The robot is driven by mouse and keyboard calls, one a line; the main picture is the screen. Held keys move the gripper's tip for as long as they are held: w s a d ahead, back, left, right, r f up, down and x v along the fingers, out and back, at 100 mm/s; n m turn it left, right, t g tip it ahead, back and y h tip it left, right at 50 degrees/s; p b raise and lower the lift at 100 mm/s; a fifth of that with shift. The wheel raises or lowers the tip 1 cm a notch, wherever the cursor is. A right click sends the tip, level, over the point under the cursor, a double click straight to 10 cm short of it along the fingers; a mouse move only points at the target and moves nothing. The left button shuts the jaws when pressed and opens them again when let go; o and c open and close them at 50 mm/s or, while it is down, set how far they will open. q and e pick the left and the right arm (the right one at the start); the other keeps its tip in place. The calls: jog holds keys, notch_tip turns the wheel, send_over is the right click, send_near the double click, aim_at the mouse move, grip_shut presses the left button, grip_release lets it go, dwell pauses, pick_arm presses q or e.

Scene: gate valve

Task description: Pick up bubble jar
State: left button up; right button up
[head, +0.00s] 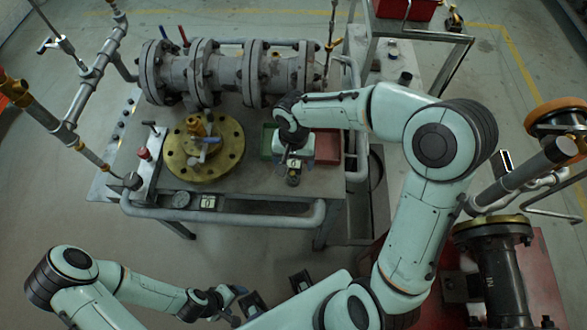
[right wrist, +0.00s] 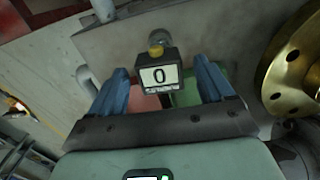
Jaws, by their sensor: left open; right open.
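I cannot make out for certain which object is the bubble jar. My right gripper (head: 292,165) is over the front right part of the workbench, pointing down, its two blue fingers spread. In the right wrist view, a small dark device with a white display reading 0 (right wrist: 160,76) and a yellow top shows between the open fingers (right wrist: 168,88). I cannot tell whether they touch it. In the head view, this device (head: 293,178) is partly hidden by the gripper. My left gripper (head: 276,292) is open and empty, low in front of the bench.
A green tray (head: 267,140) and a red tray (head: 327,146) lie under my right gripper. A brass flange (head: 230,158) stands left of it on the bench (head: 255,185). Grey flanged piping (head: 225,72) runs behind.

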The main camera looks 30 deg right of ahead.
notch_tip(320, 180, down, 2)
jog(key=shift+f, duration=0.1)
pick_arm(q)
jog(key=shift+f, duration=0.1)
pick_arm(e)
jog(key=c, duration=1.2)
